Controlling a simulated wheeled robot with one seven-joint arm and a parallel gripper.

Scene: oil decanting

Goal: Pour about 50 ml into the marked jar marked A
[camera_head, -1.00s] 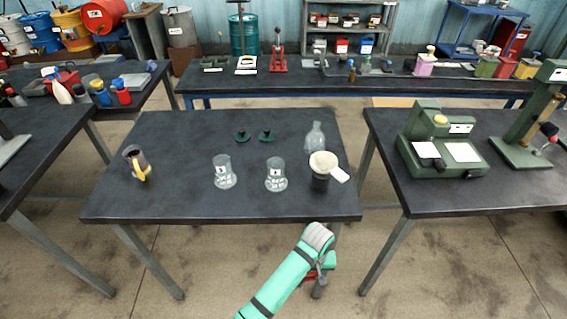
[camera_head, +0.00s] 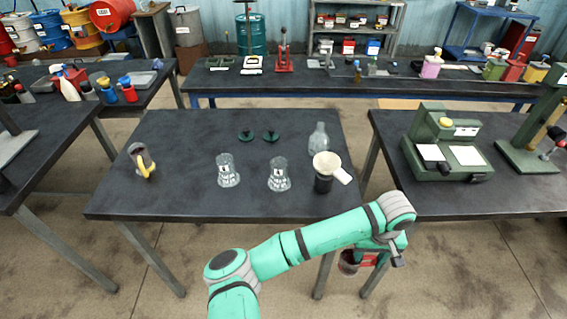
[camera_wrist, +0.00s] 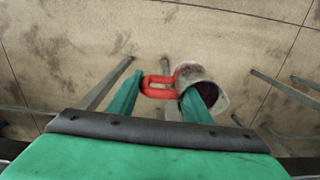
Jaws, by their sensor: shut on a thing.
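My gripper (camera_wrist: 164,84) is shut on the red handle (camera_wrist: 157,87) of a grey metal jug (camera_wrist: 215,76). The jug's inside looks dark in the wrist view; I cannot tell how full it is. In the head view the jug (camera_head: 349,262) hangs off the front right of the middle table, partly hidden by my arm. Two clear glass jars with white labels stand on that table, a left jar (camera_head: 228,172) and a right jar (camera_head: 279,176). Their label letters are too small to read surely.
On the middle table (camera_head: 200,200) stand a jug with a yellow handle (camera_head: 142,160), a pale funnel on a dark vessel (camera_head: 325,172), a clear bottle (camera_head: 318,139) and two green lids (camera_head: 258,137). A right-hand table (camera_head: 470,196) holds green machines. A gap separates the tables.

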